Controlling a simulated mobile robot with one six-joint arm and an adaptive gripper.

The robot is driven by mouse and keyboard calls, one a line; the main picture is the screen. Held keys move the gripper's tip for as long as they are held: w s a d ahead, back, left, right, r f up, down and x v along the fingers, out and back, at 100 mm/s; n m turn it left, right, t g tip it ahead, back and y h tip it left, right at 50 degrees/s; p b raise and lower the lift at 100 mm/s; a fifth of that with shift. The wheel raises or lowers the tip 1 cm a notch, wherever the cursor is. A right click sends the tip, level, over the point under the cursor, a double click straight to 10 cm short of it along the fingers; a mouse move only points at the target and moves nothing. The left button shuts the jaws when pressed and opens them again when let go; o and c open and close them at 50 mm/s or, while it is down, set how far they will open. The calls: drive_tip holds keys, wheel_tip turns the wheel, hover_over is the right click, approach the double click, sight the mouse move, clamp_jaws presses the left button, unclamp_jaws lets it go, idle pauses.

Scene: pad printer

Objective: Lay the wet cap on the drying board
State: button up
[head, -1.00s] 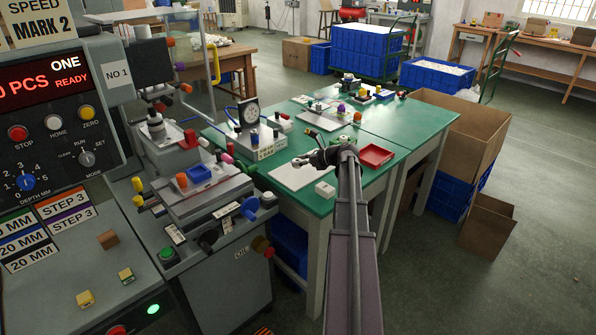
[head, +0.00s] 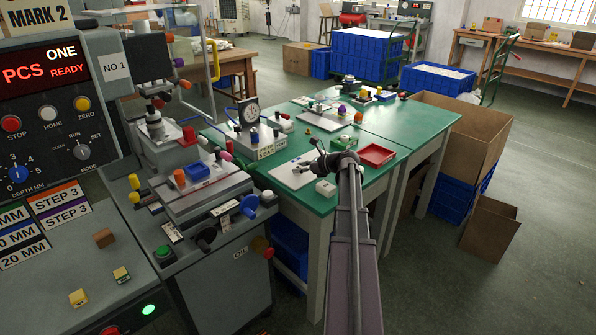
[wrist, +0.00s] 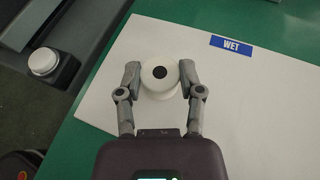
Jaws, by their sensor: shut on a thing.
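The wet cap (wrist: 160,72) is white and round with a dark dot in the middle of its top. In the wrist view my gripper (wrist: 160,77) is shut on it, one finger on each side. The drying board (wrist: 235,110) is a white sheet with a blue WET label (wrist: 231,46). The cap is over the board near its left edge in the wrist view; I cannot tell whether it touches. In the head view the board (head: 284,174) lies on the green table, and my gripper (head: 303,167) is over it, with the cap too small to make out.
A dial gauge stand (head: 248,116) is behind. The pad printer (head: 200,190) borders the table at left. Most of the board is bare.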

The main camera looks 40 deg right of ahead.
drive_tip(key=shift+f, duration=0.2)
drive_tip(key=o, duration=0.7)
drive_tip(key=shift+o, duration=0.2)
drive_tip(key=shift+r, duration=0.15)
drive_tip(key=shift+r, duration=0.15)
drive_tip(key=p+v, duration=0.4)
drive_tip(key=v, duration=0.8)
drive_tip(key=shift+p, duration=0.3)
